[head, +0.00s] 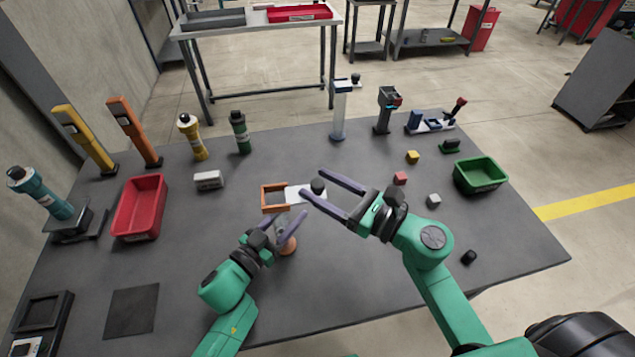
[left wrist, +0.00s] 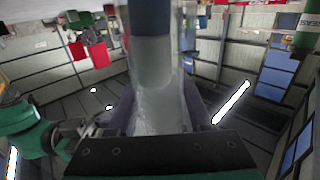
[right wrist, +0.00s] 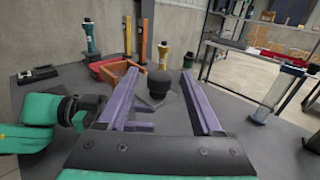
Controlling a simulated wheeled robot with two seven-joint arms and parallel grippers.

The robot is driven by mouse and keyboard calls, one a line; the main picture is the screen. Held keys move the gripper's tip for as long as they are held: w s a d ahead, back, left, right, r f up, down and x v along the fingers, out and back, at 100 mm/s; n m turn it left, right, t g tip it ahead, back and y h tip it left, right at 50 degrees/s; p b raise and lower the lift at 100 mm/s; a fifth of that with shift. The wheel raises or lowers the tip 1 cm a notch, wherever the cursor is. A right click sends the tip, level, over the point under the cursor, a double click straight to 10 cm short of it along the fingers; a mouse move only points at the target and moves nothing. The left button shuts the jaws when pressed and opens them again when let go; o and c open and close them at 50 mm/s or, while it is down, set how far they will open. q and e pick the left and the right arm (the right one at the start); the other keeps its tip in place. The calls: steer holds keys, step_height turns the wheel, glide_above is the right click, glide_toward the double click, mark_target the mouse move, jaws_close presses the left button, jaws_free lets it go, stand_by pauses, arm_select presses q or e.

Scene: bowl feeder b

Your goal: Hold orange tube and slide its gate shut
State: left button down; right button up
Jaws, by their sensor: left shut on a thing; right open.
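The orange tube has a clear body (head: 284,226), an orange foot (head: 287,246) and a square orange frame (head: 266,198) on top. Its white gate plate (head: 293,196) sticks out of the frame to the right, with a black knob (head: 318,187) at its outer end. My left gripper (head: 287,220) is shut on the clear body, which fills the middle of the left wrist view (left wrist: 155,75). My right gripper (head: 313,182) is open, with its fingers on either side of the knob. The right wrist view shows the knob (right wrist: 160,84) between the fingers, apparently untouched.
A green bin (head: 481,174) and small cubes (head: 400,178) lie to the right. Tall coloured tubes and devices line the back edge. The front middle of the table is clear.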

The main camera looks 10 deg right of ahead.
steer(key=shift+w+a, duration=0.4)
jaws_close()
stand_by(1.2)
